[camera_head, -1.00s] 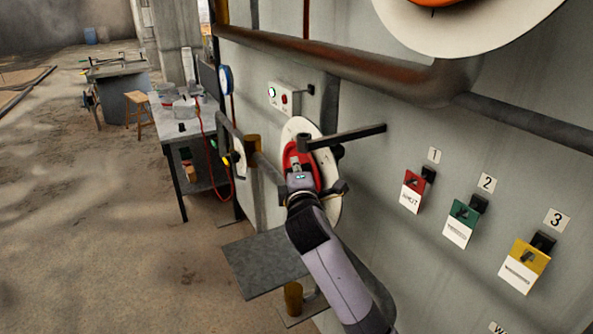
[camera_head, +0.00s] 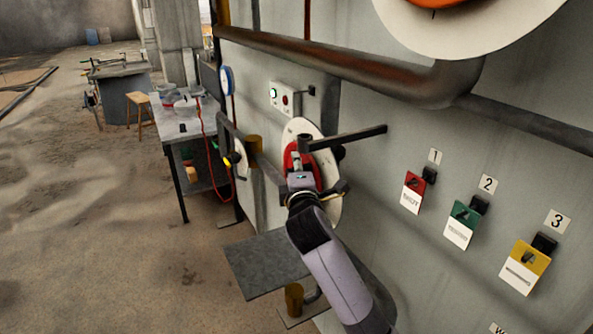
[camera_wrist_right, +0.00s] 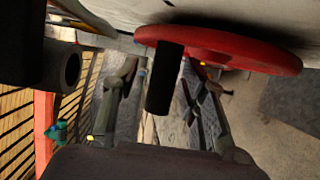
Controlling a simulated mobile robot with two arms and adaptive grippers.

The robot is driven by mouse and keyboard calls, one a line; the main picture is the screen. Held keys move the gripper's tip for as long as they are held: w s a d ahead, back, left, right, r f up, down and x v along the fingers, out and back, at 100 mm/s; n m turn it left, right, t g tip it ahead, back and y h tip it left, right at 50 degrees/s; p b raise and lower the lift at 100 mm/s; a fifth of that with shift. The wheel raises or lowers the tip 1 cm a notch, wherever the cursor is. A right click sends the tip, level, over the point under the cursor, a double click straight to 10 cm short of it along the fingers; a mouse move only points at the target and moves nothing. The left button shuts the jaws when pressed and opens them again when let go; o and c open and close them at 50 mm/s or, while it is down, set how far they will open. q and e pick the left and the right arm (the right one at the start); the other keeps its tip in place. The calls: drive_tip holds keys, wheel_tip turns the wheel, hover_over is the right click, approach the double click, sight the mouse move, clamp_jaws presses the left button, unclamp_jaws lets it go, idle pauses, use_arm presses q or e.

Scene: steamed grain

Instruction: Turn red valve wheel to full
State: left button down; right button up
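The red valve wheel (camera_head: 291,157) is on the wall in front of a round white plate (camera_head: 331,205). It also shows in the right wrist view as a red rim (camera_wrist_right: 235,48) with a dark cylindrical handle (camera_wrist_right: 164,80). My right gripper (camera_wrist_right: 160,92) is at the wheel, its two fingers apart on either side of the handle. A gap shows at the left finger; contact at the right one is unclear. In the head view my right gripper (camera_head: 299,170) covers part of the wheel. The wheel's pointer and marks are not readable. My left gripper is not in view.
A dark bar (camera_head: 350,137) sticks out just above the wheel. A rusty pipe (camera_head: 350,66) runs along the wall above. Red, green and yellow tags (camera_head: 463,222) hang at right. A grey plate (camera_head: 265,263) juts out below. Open floor (camera_head: 90,230) lies left.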

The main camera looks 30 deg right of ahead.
drive_tip(key=v, duration=1.2)
